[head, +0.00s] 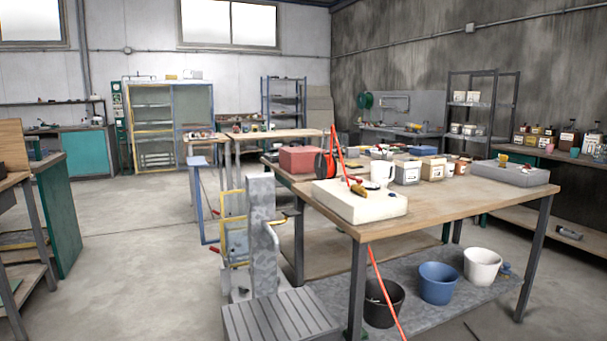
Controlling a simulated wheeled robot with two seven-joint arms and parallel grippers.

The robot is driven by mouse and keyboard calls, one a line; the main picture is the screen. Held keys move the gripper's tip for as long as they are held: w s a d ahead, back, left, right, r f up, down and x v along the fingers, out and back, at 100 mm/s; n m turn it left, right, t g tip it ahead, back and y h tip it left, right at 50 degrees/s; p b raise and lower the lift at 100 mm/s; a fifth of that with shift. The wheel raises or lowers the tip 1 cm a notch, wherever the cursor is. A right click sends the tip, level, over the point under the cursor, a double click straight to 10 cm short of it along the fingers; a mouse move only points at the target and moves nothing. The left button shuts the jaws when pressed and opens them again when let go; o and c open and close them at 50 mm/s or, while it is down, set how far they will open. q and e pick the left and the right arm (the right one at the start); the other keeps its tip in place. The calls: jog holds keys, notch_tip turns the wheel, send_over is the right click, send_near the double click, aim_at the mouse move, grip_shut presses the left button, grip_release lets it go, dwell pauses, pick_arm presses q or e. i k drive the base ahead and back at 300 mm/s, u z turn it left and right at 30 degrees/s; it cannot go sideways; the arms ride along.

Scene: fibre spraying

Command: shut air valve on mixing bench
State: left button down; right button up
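A wooden-topped bench (460,207) with dark metal legs stands at the centre right. On its near left corner lies a pale block (365,205). A small yellow and red fitting (357,186) sits on top of the block and looks like a valve, but it is too small to tell how its handle is set. A thin red hose (341,150) rises beside it, and a red line also runs down past the bench's front edge. Neither of my grippers is in view.
Black, blue (438,284) and white buckets stand on the lower shelf. Floor further left is clear.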

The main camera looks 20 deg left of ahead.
aim_at(358, 181)
jog(key=i, duration=0.85)
jog(key=u, duration=0.45)
jog(key=k, duration=0.6)
jog(key=z, duration=0.6)
jog(key=i, duration=1.25)
jog(key=u, duration=0.5)
